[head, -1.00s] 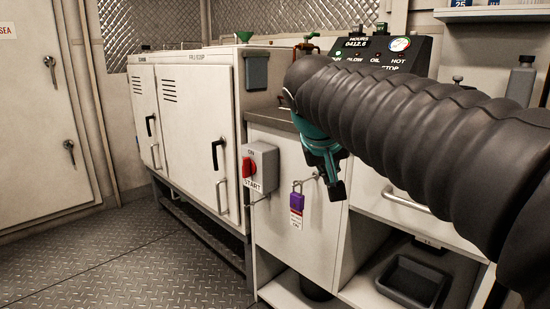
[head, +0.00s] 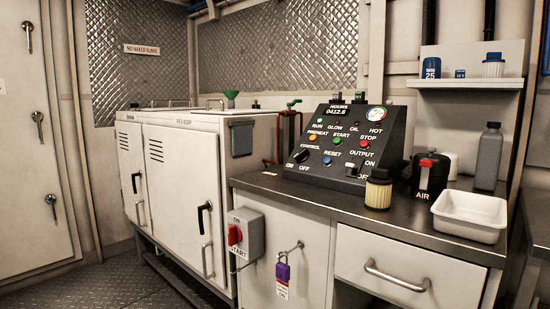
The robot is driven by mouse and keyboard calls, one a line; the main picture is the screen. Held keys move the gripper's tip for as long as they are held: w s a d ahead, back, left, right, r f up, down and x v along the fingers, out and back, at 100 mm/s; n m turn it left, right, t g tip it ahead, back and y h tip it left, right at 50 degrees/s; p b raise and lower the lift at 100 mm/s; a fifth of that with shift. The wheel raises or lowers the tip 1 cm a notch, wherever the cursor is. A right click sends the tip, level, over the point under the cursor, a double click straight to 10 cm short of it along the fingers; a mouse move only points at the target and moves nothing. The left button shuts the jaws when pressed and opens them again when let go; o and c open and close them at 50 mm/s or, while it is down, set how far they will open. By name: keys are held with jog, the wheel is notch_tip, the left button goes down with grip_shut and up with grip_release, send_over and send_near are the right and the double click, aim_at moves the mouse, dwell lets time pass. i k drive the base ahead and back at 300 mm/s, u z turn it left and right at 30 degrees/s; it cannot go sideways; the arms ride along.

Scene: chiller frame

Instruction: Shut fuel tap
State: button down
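A tap with a green handle (head: 294,103) sits on top of reddish-brown pipes (head: 288,132) at the back of the counter. It stands between the white cabinet and the control panel. The handle looks roughly level, but it is too small to tell whether the tap is open or shut. My gripper and arm are out of view, so I cannot see where the gripper is or how its fingers stand.
A sloped black control panel (head: 339,136) stands on the counter (head: 345,197). A jar (head: 378,189), an AIR canister (head: 430,174), a grey bottle (head: 488,157) and a white tray (head: 470,213) are to the right. A purple padlock (head: 283,270) hangs below the counter, beside a red switch (head: 235,235).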

aim_at(289, 105)
jog(key=k, duration=0.55)
jog(key=u, duration=0.9)
jog(key=i, duration=1.15)
jog(key=z, duration=0.45)
